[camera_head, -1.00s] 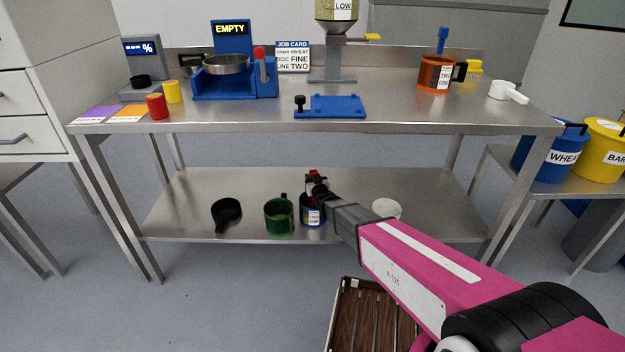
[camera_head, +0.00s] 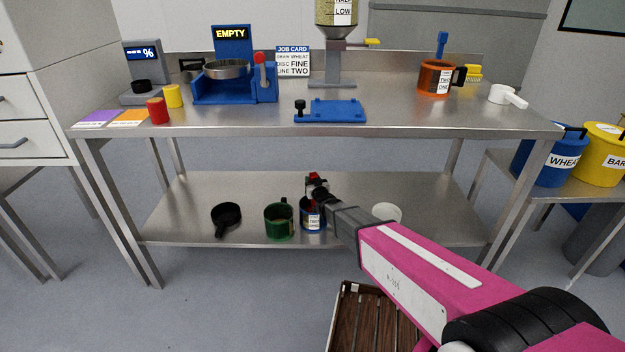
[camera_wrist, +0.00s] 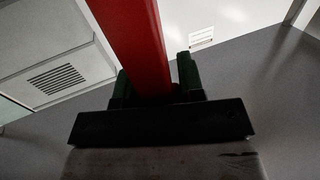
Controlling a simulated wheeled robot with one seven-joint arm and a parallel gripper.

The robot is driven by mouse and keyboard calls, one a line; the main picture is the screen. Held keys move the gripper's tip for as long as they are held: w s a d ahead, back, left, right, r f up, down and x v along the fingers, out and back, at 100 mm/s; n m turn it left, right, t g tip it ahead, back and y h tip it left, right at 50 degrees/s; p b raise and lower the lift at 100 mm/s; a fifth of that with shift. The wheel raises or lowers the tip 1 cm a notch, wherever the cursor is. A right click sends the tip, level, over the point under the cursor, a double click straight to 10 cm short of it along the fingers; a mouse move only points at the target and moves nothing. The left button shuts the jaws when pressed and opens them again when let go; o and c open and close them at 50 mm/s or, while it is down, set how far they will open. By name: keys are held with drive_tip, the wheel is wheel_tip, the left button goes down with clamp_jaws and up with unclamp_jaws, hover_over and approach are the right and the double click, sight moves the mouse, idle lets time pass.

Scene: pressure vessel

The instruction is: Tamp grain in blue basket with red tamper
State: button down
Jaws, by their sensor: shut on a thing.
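The blue basket (camera_head: 312,222) stands upright on the lower shelf, with a white label on its front. My gripper (camera_head: 319,186) is directly above its rim and hides much of its mouth. My gripper is shut on the red tamper (camera_head: 314,175), whose red top shows just above the fingers. In the wrist view the red tamper (camera_wrist: 148,45) is a thick red bar between the dark fingers (camera_wrist: 155,88). The tamper's lower end and the grain are hidden, so I cannot tell whether the tamper touches the grain.
On the shelf, a green mug-like basket (camera_head: 279,222) stands close left of the blue one, a black cup (camera_head: 226,218) farther left. A white bowl (camera_head: 386,211) is right, behind my arm. The tabletop (camera_head: 230,120) overhangs the shelf. A wooden crate (camera_head: 345,320) is on the floor.

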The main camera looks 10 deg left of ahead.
drive_tip(key=shift+f, duration=0.6)
drive_tip(key=shift+r, duration=0.15)
drive_tip(key=shift+r, duration=1.35)
drive_tip(key=shift+r, duration=3.55)
drive_tip(key=shift+d, duration=0.1)
